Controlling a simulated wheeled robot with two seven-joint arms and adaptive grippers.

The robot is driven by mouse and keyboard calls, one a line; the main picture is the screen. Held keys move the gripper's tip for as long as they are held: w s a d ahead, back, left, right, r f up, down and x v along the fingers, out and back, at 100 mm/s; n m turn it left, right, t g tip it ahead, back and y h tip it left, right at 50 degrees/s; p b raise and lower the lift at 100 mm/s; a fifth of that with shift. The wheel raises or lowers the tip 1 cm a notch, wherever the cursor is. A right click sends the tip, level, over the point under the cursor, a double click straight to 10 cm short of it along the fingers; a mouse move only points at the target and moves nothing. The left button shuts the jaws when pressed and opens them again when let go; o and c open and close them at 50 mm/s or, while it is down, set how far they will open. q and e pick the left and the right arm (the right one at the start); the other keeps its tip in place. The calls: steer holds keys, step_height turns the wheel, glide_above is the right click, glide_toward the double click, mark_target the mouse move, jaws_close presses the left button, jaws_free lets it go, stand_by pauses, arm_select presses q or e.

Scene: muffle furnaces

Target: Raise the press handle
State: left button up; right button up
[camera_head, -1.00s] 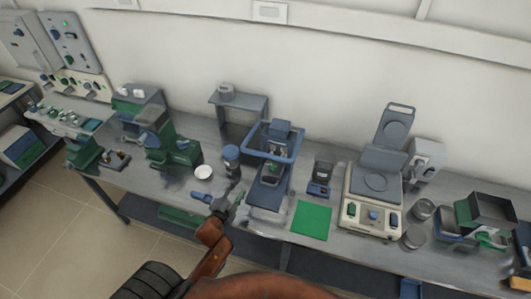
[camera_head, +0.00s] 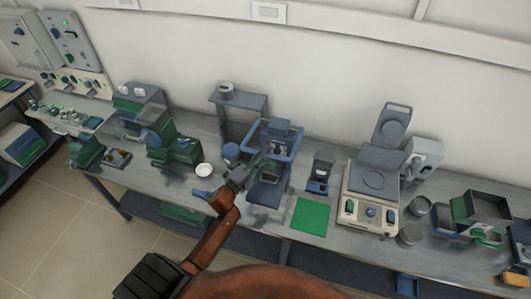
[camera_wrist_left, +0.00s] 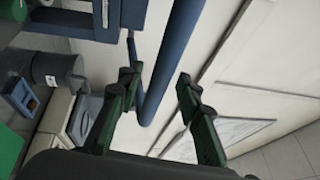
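The press (camera_head: 266,192) stands near the middle of the bench, with a dark base and a blue upper part. Its handle (camera_head: 298,143) is a blue loop around the top of the press. My left gripper (camera_head: 262,160) is at the front left side of the press, close to the near bar of the loop. In the left wrist view the gripper (camera_wrist_left: 158,82) is open, its two green fingers apart. The blue handle bar (camera_wrist_left: 178,62) runs across the gap between the fingertips; I cannot tell whether it touches them. My right gripper is out of view.
A white bowl (camera_head: 204,170) sits left of the press and a green mat (camera_head: 312,216) lies to its right. A small dark device (camera_head: 320,172) and a balance-like instrument (camera_head: 370,205) stand further right. A green machine (camera_head: 178,150) stands to the left.

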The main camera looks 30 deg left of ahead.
arm_select(q)
steer(key=shift+w, duration=0.45)
steer(key=shift+c, duration=0.2)
jaws_close()
